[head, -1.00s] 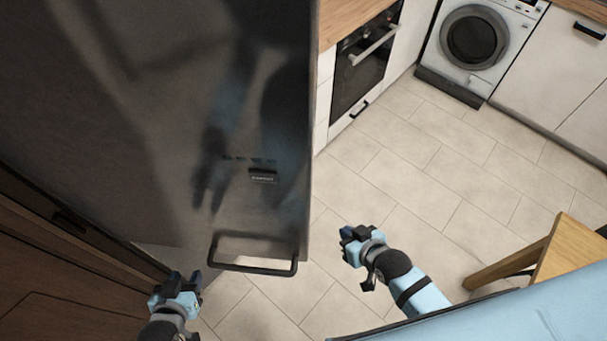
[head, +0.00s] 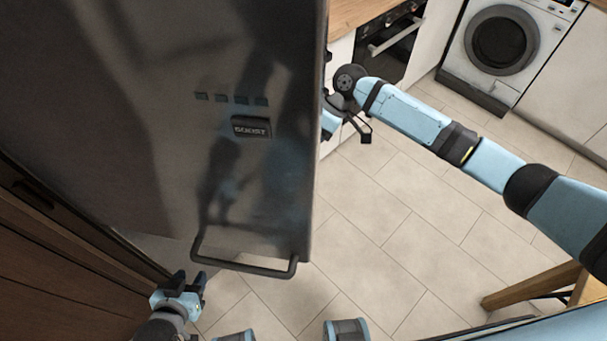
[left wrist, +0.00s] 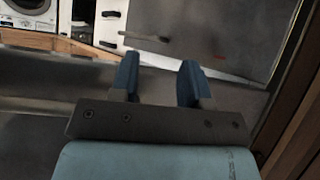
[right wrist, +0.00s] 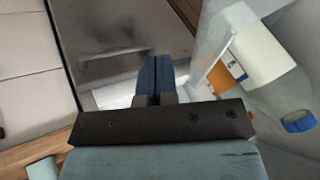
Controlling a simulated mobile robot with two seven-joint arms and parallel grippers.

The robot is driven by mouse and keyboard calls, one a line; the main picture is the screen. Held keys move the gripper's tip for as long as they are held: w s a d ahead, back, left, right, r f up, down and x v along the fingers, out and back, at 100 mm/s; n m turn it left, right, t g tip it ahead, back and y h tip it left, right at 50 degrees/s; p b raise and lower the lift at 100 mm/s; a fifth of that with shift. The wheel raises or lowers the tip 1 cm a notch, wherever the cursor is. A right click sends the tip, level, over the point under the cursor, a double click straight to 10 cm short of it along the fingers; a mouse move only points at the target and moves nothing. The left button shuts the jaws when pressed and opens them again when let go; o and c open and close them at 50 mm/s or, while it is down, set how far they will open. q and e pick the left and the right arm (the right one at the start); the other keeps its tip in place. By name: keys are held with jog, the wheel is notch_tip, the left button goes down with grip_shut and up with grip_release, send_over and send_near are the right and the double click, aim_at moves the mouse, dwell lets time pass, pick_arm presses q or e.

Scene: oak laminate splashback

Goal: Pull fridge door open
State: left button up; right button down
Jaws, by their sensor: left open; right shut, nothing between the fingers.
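The dark metallic fridge door (head: 150,130) fills the left of the head view. Its bar handle (head: 245,267) is at the door's lower edge in that view. My left gripper (head: 188,280) is open and empty just left of the handle, apart from it; its two spread fingers show in the left wrist view (left wrist: 158,82). My right arm reaches to the door's right edge, where the hand is partly hidden behind that edge. In the right wrist view my right gripper (right wrist: 154,78) is shut with nothing between its fingers, beside a carton (right wrist: 238,60) and a clear bottle (right wrist: 280,100).
An oven (head: 388,45) and a washing machine (head: 502,42) stand at the back right. A wooden piece of furniture (head: 535,287) is at the lower right. Brown wooden panels (head: 60,270) border the lower left. The tiled floor (head: 385,235) between is clear.

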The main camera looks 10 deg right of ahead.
notch_tip(320, 180, up, 5)
jog(key=w+d+n+g, duration=0.1)
jog(key=d+n, duration=0.1)
pick_arm(q)
jog(key=shift+s+d+r+m+h+p, duration=0.2)
jog(key=shift+d+m+p, duration=0.15)
jog(key=shift+d, duration=0.5)
jog(key=shift+s+d+r+m+h+p, duration=0.15)
jog(key=shift+d+m+h+p, duration=0.2)
jog(key=shift+d, duration=0.45)
pick_arm(e)
jog(key=s+a+f, duration=0.6)
jog(key=a+f, duration=0.1)
jog(key=shift+s+f, duration=0.35)
jog(key=shift+s, duration=0.15)
